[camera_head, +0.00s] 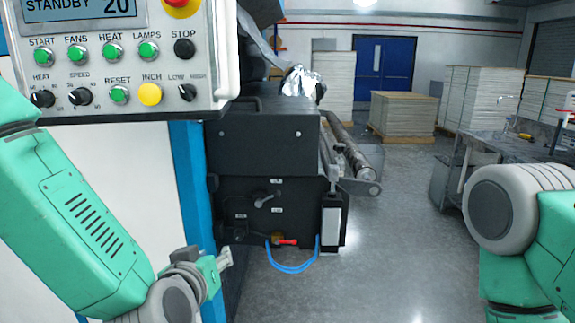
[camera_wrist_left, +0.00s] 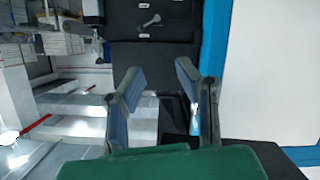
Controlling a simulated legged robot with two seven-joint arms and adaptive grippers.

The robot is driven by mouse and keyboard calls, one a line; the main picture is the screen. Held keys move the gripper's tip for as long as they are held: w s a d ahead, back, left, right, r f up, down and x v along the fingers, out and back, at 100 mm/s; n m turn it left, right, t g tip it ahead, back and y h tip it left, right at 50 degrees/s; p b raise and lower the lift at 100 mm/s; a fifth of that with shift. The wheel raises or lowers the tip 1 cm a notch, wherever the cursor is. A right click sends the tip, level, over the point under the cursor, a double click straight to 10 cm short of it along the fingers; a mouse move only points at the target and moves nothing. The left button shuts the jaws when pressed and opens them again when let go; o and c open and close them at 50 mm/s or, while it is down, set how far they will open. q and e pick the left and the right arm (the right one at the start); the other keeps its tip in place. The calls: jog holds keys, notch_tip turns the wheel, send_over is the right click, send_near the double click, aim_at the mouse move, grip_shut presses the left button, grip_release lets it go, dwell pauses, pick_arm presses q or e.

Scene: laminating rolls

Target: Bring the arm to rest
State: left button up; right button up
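My left arm (camera_head: 80,220) comes in from the left of the head view, in front of the machine's white side. My left gripper (camera_head: 222,263) is low, beside the blue post and below the control panel. In the left wrist view the two fingers of the left gripper (camera_wrist_left: 158,85) stand apart with nothing held between them. My right arm (camera_head: 520,220) is bent at the right edge of the head view, and its gripper is out of view.
The control panel (camera_head: 128,70) with green buttons and a STANDBY display hangs at upper left. The black laminating machine (camera_head: 265,150) with rollers (camera_head: 350,150) stands in the middle. Stacked sheets (camera_head: 403,115) and a metal bench (camera_head: 490,147) are farther right. The grey floor (camera_head: 395,260) is clear.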

pick_arm(q)
jog(key=s+a+f+m+g+b, duration=0.15)
jog(key=s+f, duration=0.25)
jog(key=f, duration=0.4)
jog(key=s+a+f+g, duration=0.2)
jog(key=s+f+g, duration=0.15)
jog(key=f, duration=0.45)
jog(key=s+a+f+g+b, duration=0.1)
jog(key=s+a+f, duration=0.1)
jog(key=s+f, duration=0.45)
jog(key=s+a+f+g+b, duration=0.1)
jog(key=s+a+f+g, duration=0.2)
jog(key=s+f, duration=0.4)
jog(key=s+a+f+m+g+y+b, duration=0.1)
jog(key=s+a+f+g, duration=0.3)
jog(key=s, duration=0.7)
notch_tip(320, 180, down, 3)
jog(key=shift+a+f+b, duration=0.15)
jog(key=shift+a+b, duration=0.35)
jog(key=shift+a, duration=0.55)
jog(key=shift+w, duration=0.2)
